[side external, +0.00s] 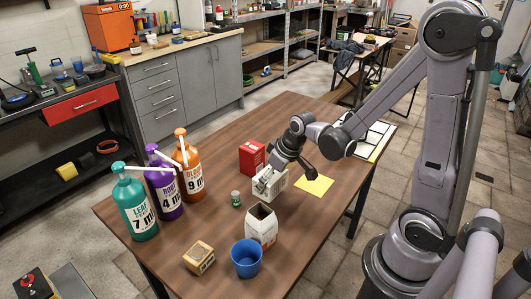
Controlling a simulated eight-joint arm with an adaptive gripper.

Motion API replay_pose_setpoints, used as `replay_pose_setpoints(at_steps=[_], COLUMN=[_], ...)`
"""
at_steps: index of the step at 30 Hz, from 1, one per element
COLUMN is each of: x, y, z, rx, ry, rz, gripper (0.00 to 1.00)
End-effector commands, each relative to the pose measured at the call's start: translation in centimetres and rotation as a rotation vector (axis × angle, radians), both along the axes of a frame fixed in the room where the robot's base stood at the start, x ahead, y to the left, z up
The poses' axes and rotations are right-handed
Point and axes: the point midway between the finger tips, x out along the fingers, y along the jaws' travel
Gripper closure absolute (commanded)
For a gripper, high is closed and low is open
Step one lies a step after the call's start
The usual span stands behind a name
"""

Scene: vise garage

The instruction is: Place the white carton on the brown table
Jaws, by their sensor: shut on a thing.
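My gripper (273,174) is over the middle of the brown table (221,130), pointing down. It is shut on a white carton (272,190), whose upper part is partly hidden by the fingers. I cannot tell whether the carton's bottom touches the table or hangs just above it. A second pale, box-like container (262,230) with an open top and dark print stands on the table in front of it.
A red box (251,157) stands just behind the held carton, and a small green can (235,199) to its left. A yellow sheet (315,185) lies to the right.

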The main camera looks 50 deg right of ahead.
Motion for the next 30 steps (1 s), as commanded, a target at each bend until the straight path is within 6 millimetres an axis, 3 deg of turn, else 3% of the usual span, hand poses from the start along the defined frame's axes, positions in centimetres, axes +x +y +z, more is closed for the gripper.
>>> replay_pose_setpoints(at_steps=[9, 14, 17, 24, 30], x=[0.1, 0.0, 0.1, 0.1, 0.0], y=[5.2, 6.7, 5.9, 1.6, 0.1], z=[-0.1, 0.0, 0.0, 0.0, 0.0], rx=[-0.001, 0.0, 0.0, 0.0, 0.0], ry=[0.001, 0.0, 0.0, 0.001, -0.001], rz=[0.012, 0.006, 0.0, -0.002, 0.002], gripper=[0.65, 0.65, 0.65, 0.65, 0.65])
